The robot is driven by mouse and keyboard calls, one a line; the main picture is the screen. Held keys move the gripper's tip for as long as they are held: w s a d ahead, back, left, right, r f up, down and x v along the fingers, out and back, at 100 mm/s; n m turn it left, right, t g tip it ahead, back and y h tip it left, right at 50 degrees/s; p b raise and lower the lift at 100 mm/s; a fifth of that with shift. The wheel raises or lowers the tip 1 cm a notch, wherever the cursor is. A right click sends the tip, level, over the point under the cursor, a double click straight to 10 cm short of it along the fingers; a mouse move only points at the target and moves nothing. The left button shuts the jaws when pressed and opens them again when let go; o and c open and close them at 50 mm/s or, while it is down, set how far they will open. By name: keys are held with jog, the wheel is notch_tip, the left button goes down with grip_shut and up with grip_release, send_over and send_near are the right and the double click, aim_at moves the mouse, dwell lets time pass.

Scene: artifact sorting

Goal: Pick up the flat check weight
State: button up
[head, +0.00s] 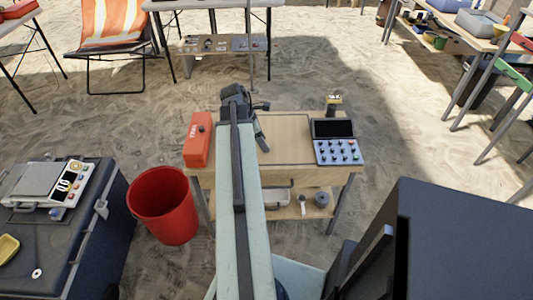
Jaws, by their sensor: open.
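My gripper (257,118) is open above the wooden work table (285,125), at the end of my arm. I cannot pick out the flat check weight with certainty. A small flat pale disc with a dark centre (37,273) lies on the dark case (90,235) at the lower left, far from my gripper. A digital scale (62,184) stands on the same case. My arm and gripper hide part of the work table, so anything behind them is not visible.
The table holds a red box (199,139), a control panel (337,142) and a small black-and-yellow device (334,104). A red bucket (164,206) stands left of it. A yellow dish (8,248) sits on the case. Large dark box (465,240) at lower right.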

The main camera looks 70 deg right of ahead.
jog(key=shift+b+x, duration=0.4)
jog(key=shift+x, duration=0.75)
jog(key=shift+r, duration=0.1)
jog(key=shift+c, duration=0.3)
grip_shut()
jog(key=shift+r+p, duration=0.15)
jog(key=shift+p, duration=0.15)
notch_tip(320, 180, up, 10)
jog(key=p, duration=0.9)
jog(key=shift+p, duration=0.35)
